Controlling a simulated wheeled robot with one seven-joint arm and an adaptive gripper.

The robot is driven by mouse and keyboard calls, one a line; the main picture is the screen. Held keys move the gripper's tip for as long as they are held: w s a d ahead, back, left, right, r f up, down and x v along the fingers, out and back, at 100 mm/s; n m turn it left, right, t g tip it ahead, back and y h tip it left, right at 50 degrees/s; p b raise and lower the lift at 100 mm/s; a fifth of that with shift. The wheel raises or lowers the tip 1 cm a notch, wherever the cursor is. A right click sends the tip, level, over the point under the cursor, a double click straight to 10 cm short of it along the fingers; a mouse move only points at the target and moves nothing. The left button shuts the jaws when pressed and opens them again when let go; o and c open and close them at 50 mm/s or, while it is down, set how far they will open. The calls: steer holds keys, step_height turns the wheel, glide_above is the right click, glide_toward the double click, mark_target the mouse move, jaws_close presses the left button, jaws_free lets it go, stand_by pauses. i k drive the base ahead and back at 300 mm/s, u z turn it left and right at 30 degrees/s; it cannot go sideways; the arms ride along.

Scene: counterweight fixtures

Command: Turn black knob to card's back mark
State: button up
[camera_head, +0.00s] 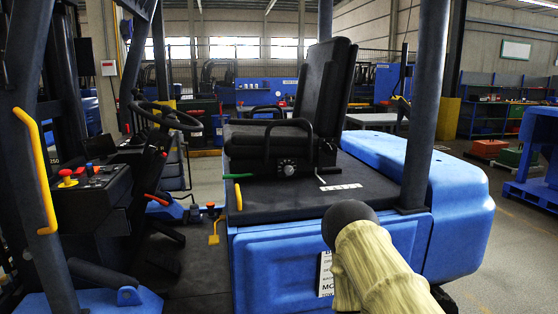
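The black knob (288,168) is small and round, on the side of the black seat base of a blue forklift, near the middle of the view. A pale ring of marks seems to surround it; its pointing direction is too small to tell. A narrow white strip with dark marks (340,187), perhaps the card, lies on the dark deck just right of and below the knob. Its marks are too small to read. My gripper is not in view. A cream ribbed sleeve with a dark rounded end, probably my arm, rises at the lower right, below the strip and apart from the knob.
A green lever (238,176) and a yellow one (238,197) sit left of the seat. A dark roof post (428,105) stands to the right. The deck before the knob looks clear.

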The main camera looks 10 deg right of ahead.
mark_target(330, 149)
steer(key=z, duration=0.9)
steer(key=k, duration=0.55)
steer(key=z, duration=0.3)
steer(key=i, duration=1.15)
steer(key=u, duration=0.5)
